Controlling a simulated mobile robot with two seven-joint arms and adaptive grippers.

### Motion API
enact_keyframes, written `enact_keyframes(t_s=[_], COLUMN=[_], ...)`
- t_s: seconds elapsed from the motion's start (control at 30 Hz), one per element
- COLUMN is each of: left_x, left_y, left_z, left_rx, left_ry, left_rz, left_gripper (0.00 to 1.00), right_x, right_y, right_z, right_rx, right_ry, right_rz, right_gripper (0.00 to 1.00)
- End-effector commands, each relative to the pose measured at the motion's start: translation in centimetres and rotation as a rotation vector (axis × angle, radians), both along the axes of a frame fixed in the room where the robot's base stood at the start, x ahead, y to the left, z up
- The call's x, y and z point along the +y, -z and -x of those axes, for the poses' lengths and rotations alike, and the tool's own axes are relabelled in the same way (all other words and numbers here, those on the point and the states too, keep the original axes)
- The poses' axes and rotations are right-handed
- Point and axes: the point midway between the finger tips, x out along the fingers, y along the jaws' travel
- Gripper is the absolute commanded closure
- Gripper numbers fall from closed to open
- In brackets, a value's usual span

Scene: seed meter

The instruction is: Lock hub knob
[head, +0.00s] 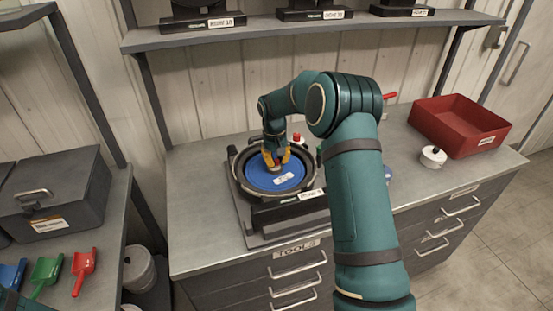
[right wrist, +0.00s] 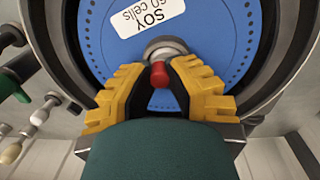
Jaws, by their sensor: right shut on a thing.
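The seed meter (head: 256,203) stands on the workbench, with a blue seed disc (head: 262,183) in its round black housing. The disc also shows in the right wrist view (right wrist: 90,45), with a white "SOY 60 cells" label. The hub knob (right wrist: 163,50) is grey with a red part and sits at the disc's centre. My right gripper (head: 275,157) reaches down over the disc. Its yellow-and-black fingers (right wrist: 160,78) are shut on the hub knob, one on each side. The fingers hide part of the knob. My left gripper is in neither view.
A red bin (head: 462,122) and a small white round part (head: 433,156) are at the bench's right. Several small knobs lie left of the housing in the wrist view, one green (right wrist: 12,87). A grey case (head: 60,190) and coloured scoops (head: 83,268) occupy the left table.

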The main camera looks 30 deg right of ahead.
Motion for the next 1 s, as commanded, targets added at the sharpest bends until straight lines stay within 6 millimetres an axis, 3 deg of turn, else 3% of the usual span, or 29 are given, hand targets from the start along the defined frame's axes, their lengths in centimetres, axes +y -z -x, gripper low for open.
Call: enact_keyframes(t_s=[0.4,1.0], left_x=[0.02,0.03], left_y=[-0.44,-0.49], left_z=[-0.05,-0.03], left_rx=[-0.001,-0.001], left_ry=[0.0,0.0], left_rz=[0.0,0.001], left_gripper=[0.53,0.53], right_x=[0.03,0.06], right_y=[-0.04,0.0], right_z=[-0.07,-0.07], right_rx=[-0.002,-0.002], right_ry=[0.208,0.243], right_rz=[0.0,-0.001], right_gripper=[1.0,1.0])
